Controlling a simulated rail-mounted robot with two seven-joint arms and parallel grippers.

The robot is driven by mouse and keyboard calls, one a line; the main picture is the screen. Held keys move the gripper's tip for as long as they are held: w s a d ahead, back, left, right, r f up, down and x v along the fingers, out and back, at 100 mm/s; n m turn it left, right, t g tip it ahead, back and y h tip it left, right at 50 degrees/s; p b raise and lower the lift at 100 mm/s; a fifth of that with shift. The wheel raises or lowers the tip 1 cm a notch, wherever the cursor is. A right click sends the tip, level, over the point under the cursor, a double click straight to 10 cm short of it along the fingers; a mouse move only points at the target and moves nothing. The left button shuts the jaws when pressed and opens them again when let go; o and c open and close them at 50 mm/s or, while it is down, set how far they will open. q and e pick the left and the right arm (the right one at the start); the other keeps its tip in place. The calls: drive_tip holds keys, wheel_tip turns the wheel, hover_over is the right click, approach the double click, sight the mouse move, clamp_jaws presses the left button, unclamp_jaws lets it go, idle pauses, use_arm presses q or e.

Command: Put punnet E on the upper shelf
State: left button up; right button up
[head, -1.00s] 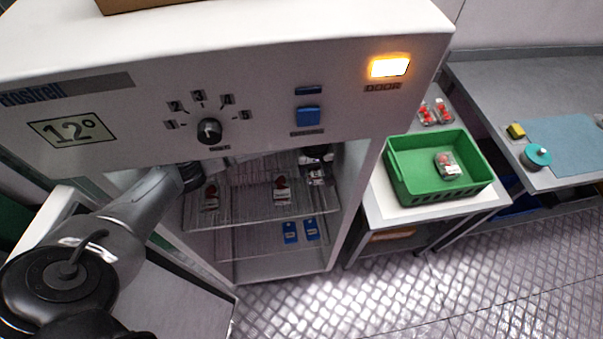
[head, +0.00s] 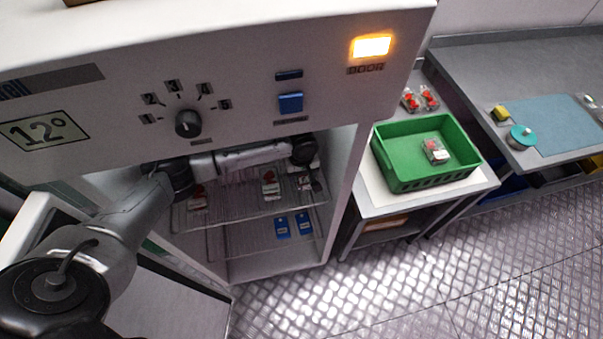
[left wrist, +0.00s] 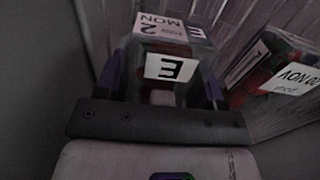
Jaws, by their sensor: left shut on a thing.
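Punnet E (left wrist: 168,67), a clear box with white labels marked "E" and "MON 2", is between the two fingers of my left gripper (left wrist: 160,85) in the left wrist view. The gripper is shut on it. In the head view my left arm reaches into the open cabinet, and the left gripper (head: 307,167) is at the right side over the upper shelf (head: 240,212), a wire rack. Punnet E (head: 309,184) shows only partly below it. I cannot tell whether it touches the rack. My right gripper is not in view.
Two other punnets (head: 197,201) (head: 269,186) stand on the upper shelf; one (left wrist: 283,72) is close right of punnet E in the wrist view. Blue items (head: 282,228) are on the lower shelf. A green crate (head: 408,183) holding a punnet (head: 436,151) stands outside, right.

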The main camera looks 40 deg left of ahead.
use_arm(q)
drive_tip(key=shift+f, duration=0.15)
drive_tip(key=o, duration=1)
drive_tip(key=shift+r, duration=0.2)
wheel_tip(320, 180, up, 10)
drive_tip(key=shift+r+p, duration=0.25)
drive_tip(key=shift+p, duration=0.7)
drive_tip(key=shift+r, duration=0.75)
